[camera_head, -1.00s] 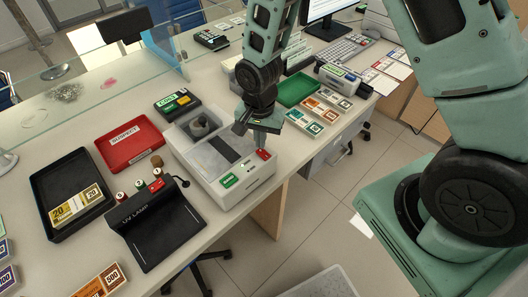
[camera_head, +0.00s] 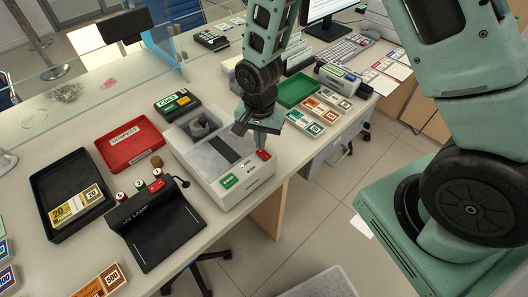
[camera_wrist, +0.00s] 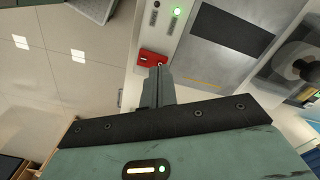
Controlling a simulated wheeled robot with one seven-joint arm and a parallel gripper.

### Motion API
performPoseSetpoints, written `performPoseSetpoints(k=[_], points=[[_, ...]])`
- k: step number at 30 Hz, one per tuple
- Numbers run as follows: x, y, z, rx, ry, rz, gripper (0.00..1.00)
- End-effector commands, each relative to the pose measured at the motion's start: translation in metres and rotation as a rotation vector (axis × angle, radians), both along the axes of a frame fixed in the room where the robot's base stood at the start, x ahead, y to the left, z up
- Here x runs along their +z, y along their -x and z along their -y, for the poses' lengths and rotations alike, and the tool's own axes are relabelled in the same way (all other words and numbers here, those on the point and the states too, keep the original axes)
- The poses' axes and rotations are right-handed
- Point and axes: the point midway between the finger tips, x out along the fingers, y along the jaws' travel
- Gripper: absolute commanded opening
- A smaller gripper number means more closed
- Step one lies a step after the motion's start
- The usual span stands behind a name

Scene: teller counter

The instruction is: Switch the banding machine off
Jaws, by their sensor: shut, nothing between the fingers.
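The banding machine (camera_head: 205,165) is a white box with a grey top, standing at the counter's front edge in the head view. Its red switch (camera_head: 263,155) is on the near right corner; the wrist view also shows the red switch (camera_wrist: 153,58). My gripper (camera_head: 240,128) is over the machine's right side. In the wrist view my gripper's shut, empty fingers (camera_wrist: 160,70) reach the edge of the red switch; I cannot tell whether they touch it.
A black UV lamp (camera_head: 157,225) stands left of the machine, with stamps behind it. A red tray (camera_head: 112,152) and a black tray (camera_head: 43,188) lie further left. A green tray (camera_head: 315,88) and banded note bundles (camera_head: 310,122) lie to the right. A glass screen runs behind.

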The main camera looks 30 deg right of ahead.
Motion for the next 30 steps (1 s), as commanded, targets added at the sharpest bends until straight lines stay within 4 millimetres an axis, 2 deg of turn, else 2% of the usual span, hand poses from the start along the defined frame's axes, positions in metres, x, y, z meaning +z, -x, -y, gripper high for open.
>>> performPoseSetpoints(k=[30], points=[[-0.0062,0.0,-0.0001,0.0,0.0,0.0,0.0]])
